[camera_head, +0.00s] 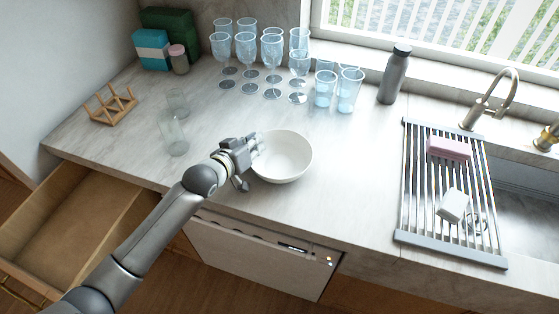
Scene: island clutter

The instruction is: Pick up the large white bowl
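The large white bowl (287,158) stands upright on the marble counter near its front edge, at the middle of the head view. It looks empty. My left gripper (256,147) is at the bowl's left rim, with its fingers overlapping the rim in the picture. I cannot tell whether the fingers touch the rim or have closed on it. The gripper hides part of the bowl's left side. My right gripper is not in view.
Clear glasses (172,133) stand left of the gripper. Several stemmed glasses (246,52) and blue tumblers (325,88) stand behind the bowl. A grey bottle (394,75) and a drying rack (412,190) are to the right. An open drawer (75,215) juts out at left.

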